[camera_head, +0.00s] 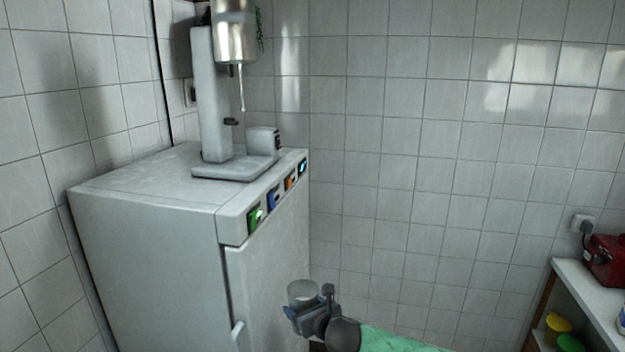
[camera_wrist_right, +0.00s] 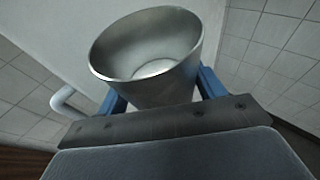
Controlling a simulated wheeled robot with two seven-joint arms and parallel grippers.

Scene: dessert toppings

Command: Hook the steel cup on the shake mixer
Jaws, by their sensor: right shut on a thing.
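The shake mixer (camera_head: 212,105) stands upright on top of a white cabinet, left of centre in the head view. It has a steel head at the top, a thin spindle (camera_head: 240,90) hanging below it, and a small dark bracket (camera_head: 231,122) on the column. The steel cup (camera_head: 301,290) is low in the head view, in front of the cabinet and well below the mixer. My right gripper (camera_head: 307,308) is shut on the cup. In the right wrist view the cup (camera_wrist_right: 150,55) sits between the blue fingers (camera_wrist_right: 163,92), open top visible, seemingly empty. My left gripper is not in view.
The white cabinet (camera_head: 150,230) has a row of coloured buttons along its upper front edge and a handle lower down. A green surface (camera_head: 390,342) shows at the bottom. A shelf unit (camera_head: 585,290) with a red appliance (camera_head: 608,260) stands at right. Space above the gripper is clear.

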